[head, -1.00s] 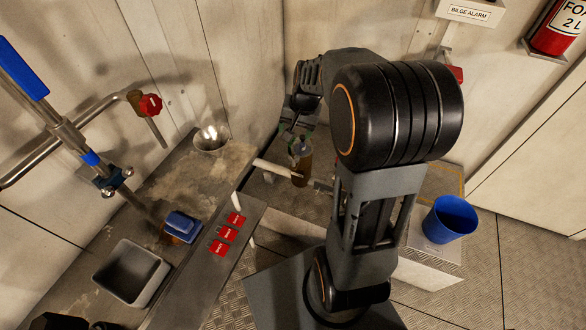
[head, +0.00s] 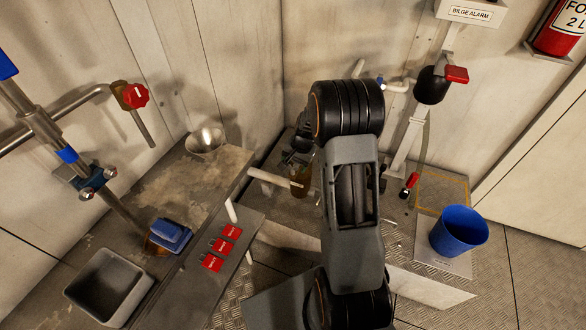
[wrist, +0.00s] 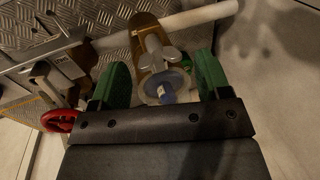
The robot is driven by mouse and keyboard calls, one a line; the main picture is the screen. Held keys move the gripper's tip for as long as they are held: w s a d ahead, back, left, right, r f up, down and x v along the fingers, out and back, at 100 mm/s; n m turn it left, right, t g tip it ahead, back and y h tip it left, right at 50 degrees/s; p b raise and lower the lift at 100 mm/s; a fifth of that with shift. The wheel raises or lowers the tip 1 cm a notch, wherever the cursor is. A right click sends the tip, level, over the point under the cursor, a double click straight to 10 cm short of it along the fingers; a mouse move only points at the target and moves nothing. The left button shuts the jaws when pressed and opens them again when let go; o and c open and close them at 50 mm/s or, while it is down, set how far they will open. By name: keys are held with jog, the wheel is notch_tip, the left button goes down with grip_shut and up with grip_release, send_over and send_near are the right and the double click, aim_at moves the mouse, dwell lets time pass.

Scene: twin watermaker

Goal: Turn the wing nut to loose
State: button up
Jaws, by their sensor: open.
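The wing nut (wrist: 160,60) is grey metal with two rounded wings. In the wrist view it sits in front of a bronze-brown cylindrical housing (wrist: 145,24), above a pale round disc with a blue piece (wrist: 167,92). My gripper (wrist: 161,65) has green fingers, spread open, one on each side of the wing nut. Gaps show between the fingers and the wings, so I see no grip on it. In the head view the brown housing (head: 300,181) shows just left of my arm, which hides most of the gripper and the wing nut.
A white pipe (wrist: 195,18) runs beside the housing. A red handwheel (wrist: 60,121) lies left of my gripper. In the head view, a counter with a grey basin (head: 108,285) and red tags (head: 222,247) is left. A blue bucket (head: 459,231) stands right.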

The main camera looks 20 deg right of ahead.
aim_at(294, 166)
jog(key=shift+x, duration=1.3)
jog(key=shift+c, duration=0.3)
jog(key=c, duration=0.8)
